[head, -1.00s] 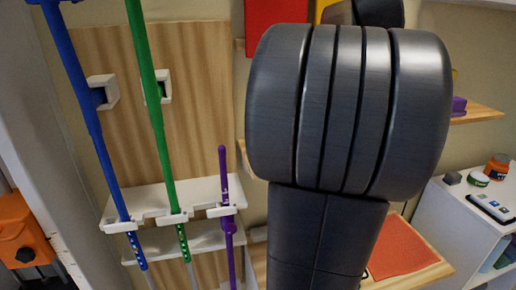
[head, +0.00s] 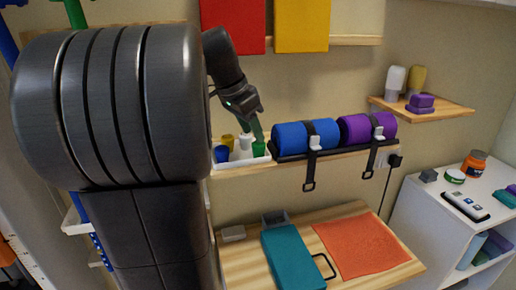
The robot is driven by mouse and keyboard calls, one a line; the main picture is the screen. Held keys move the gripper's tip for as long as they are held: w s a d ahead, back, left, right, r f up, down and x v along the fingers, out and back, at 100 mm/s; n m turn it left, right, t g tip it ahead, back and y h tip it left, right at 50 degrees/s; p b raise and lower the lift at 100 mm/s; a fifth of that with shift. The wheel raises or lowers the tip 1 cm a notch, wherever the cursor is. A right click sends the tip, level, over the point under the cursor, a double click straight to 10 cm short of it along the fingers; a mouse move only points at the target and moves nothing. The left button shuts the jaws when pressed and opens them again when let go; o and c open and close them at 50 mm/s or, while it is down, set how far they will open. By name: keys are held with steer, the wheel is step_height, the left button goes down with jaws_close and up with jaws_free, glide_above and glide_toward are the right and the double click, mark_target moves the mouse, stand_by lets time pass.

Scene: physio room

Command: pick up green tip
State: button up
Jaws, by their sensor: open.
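The green tip (head: 259,149) stands at the right end of a small white tray (head: 242,161) on the wall shelf. My gripper (head: 257,130) points down just above the green tip, with its fingers very close to it. The gripper is open; the small gap between its fingers is hard to make out, and I cannot tell whether they touch the tip. A blue tip (head: 221,154), a yellow tip (head: 228,141) and a white tip (head: 246,142) stand in the same tray, to the left of the green one.
Blue rollers (head: 303,135) and purple rollers (head: 355,129) lie strapped in a black holder right of the tray. Below, a wooden table (head: 250,262) holds a teal case (head: 291,258) and an orange cloth (head: 362,246). A white cabinet (head: 425,225) stands at right.

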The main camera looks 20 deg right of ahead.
steer(key=x, duration=0.5)
steer(key=shift+w+p, duration=0.15)
steer(key=shift+p, duration=0.25)
steer(key=c, duration=0.7)
steer(key=shift+r, duration=5.05)
steer(key=shift+c, duration=0.3)
steer(key=shift+o, duration=1.2)
steer(key=c, duration=0.3)
